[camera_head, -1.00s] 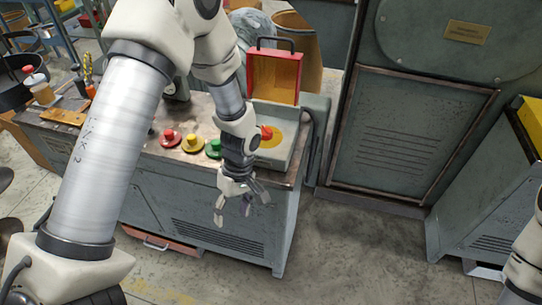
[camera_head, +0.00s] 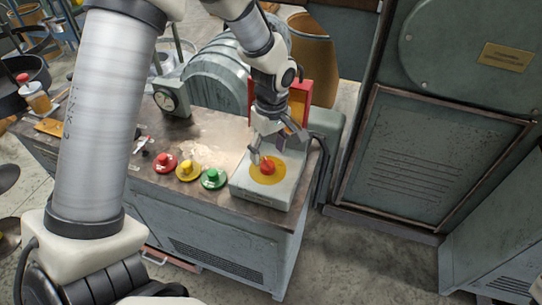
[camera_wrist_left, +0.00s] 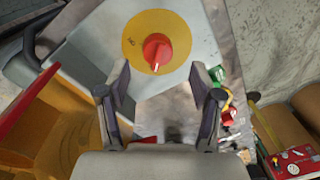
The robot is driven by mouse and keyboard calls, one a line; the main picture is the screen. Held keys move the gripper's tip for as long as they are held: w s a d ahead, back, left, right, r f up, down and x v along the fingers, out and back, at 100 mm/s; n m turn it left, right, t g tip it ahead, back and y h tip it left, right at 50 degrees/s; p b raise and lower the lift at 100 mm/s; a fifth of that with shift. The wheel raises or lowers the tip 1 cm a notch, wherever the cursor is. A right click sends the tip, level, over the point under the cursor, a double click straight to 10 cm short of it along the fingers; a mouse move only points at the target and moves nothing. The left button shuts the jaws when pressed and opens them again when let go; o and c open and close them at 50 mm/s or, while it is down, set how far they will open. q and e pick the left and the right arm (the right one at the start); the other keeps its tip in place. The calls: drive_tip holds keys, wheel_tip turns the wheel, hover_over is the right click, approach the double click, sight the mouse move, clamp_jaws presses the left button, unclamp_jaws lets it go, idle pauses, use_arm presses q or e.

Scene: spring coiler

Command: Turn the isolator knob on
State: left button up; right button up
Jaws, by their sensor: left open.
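The red isolator knob (camera_head: 267,167) sits on a yellow round plate (camera_head: 281,177) on top of a grey box (camera_head: 283,194) at the bench's right end. In the left wrist view the knob (camera_wrist_left: 157,48) shows a pale pointer mark at its lower edge, on the yellow plate (camera_wrist_left: 134,30). My left gripper (camera_head: 268,152) is over the box, just behind and above the knob. In the wrist view its two fingers (camera_wrist_left: 160,76) are apart with nothing between them, and the knob shows just beyond the tips. My right gripper is in neither view.
Red (camera_head: 165,163), yellow (camera_head: 188,171) and green (camera_head: 213,178) push buttons stand left of the box. An open red lid (camera_head: 305,103) rises behind it, partly hidden by my arm. A gauge (camera_head: 166,99) stands farther back left. A tall grey cabinet (camera_head: 420,150) is at right.

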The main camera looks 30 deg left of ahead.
sight(268, 161)
use_arm(q)
drive_tip(key=f, duration=0.4)
drive_tip(key=shift+w+f, duration=0.2)
drive_tip(key=shift+f, duration=0.15)
drive_tip(key=shift+s, duration=0.1)
drive_tip(key=shift+s+r, duration=0.1)
drive_tip(key=c, duration=1.1)
drive_tip(key=shift+c, duration=0.2)
